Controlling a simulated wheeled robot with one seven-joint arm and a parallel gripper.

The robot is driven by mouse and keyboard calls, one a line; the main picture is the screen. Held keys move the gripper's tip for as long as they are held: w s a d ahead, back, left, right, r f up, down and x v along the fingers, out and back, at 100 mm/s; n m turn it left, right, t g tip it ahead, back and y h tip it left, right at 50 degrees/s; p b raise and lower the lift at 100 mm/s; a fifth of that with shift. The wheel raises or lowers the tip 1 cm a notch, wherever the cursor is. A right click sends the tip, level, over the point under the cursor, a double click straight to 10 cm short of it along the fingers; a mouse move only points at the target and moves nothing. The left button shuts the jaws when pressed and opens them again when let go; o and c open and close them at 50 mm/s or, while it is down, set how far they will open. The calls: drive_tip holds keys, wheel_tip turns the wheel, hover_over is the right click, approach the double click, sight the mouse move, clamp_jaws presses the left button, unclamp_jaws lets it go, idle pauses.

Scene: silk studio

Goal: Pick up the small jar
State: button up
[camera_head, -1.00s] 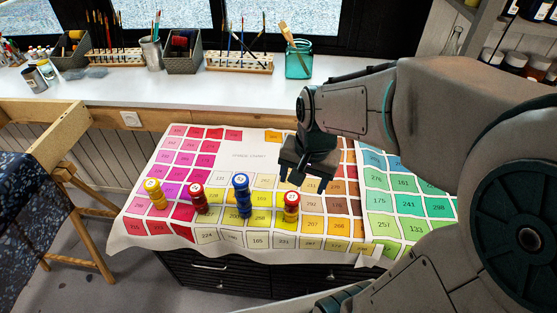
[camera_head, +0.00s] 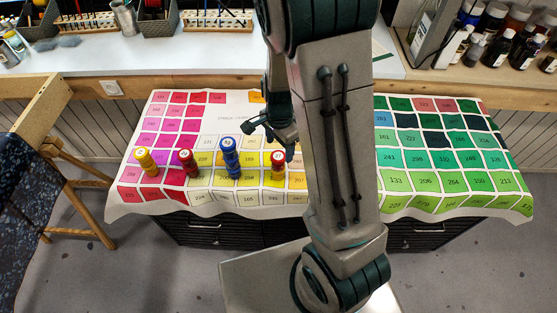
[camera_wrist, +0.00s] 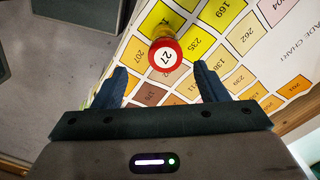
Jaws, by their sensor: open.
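Several small jars stand upright on the colour-chart cloth (camera_head: 455,205). At the right of the row is a jar with a red top and yellow lower part (camera_head: 278,168); a red top numbered 27 shows in the wrist view (camera_wrist: 165,56). To its left stand a taller blue jar or stack (camera_head: 230,160), a red one (camera_head: 188,163) and a yellow one (camera_head: 146,162). I cannot tell which the task means. My gripper (camera_head: 270,140) is open, beside and above the red-topped jar. In the wrist view the jar lies just ahead of the gap between my fingertips (camera_wrist: 160,70).
The cloth covers a dark drawer unit (camera_head: 205,232). Behind is a white counter (camera_head: 215,55) with brush racks and a metal cup (camera_head: 125,18). Bottles (camera_head: 490,45) stand at the back right. A wooden stool or frame (camera_head: 70,190) is at the left.

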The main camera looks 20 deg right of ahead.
sight(279, 156)
drive_tip(key=shift+w+f+p, duration=0.2)
drive_tip(key=shift+f, duration=1.45)
drive_tip(key=shift+w+f+p, duration=0.15)
drive_tip(key=shift+f, duration=1.5)
drive_tip(key=c, duration=1.1)
